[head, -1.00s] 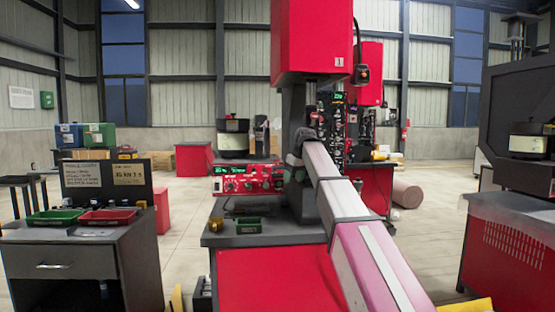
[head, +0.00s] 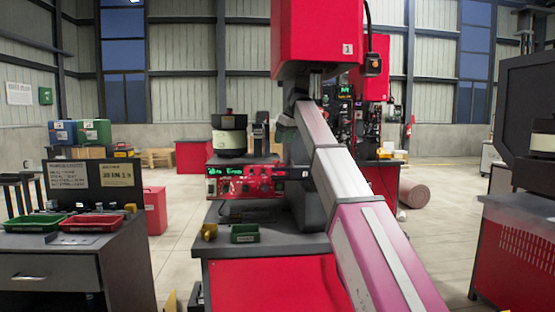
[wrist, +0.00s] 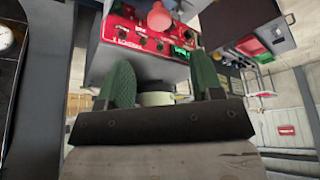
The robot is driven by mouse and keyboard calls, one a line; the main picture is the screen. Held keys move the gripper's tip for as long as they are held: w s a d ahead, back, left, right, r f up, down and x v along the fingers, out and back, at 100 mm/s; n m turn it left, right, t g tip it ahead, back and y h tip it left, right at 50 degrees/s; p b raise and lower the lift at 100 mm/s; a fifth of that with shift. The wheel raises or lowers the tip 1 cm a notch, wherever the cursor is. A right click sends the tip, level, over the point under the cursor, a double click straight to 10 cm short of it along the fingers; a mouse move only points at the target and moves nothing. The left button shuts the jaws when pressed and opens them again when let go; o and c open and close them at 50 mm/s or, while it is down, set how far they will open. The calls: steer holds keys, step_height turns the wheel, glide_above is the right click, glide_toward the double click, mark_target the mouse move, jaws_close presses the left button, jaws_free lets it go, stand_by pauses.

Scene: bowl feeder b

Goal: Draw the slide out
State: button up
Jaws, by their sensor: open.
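My gripper (wrist: 160,62) shows in the wrist view with two green fingers spread apart and nothing held between them. A red control panel (wrist: 140,38) with a red mushroom button lies beyond the fingertips. A pale round body (wrist: 157,98) shows partly behind the gripper, between the fingers. In the head view my arm reaches to the red press (head: 312,35), and the gripper itself cannot be made out there. The feeder bowl (head: 229,122), dark above a cream base, stands left of the press column, behind the red panel (head: 245,182). I cannot clearly pick out the slide.
A green tray (head: 245,233) and a small yellow piece (head: 209,231) lie on the press bench (head: 222,246). A grey cabinet (head: 60,275) with green and red trays stands at left. A dark machine (head: 522,110) stands at right.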

steer(key=x, duration=0.9)
steer(key=shift+f, duration=0.25)
steer(key=shift+a, duration=0.15)
jaws_close()
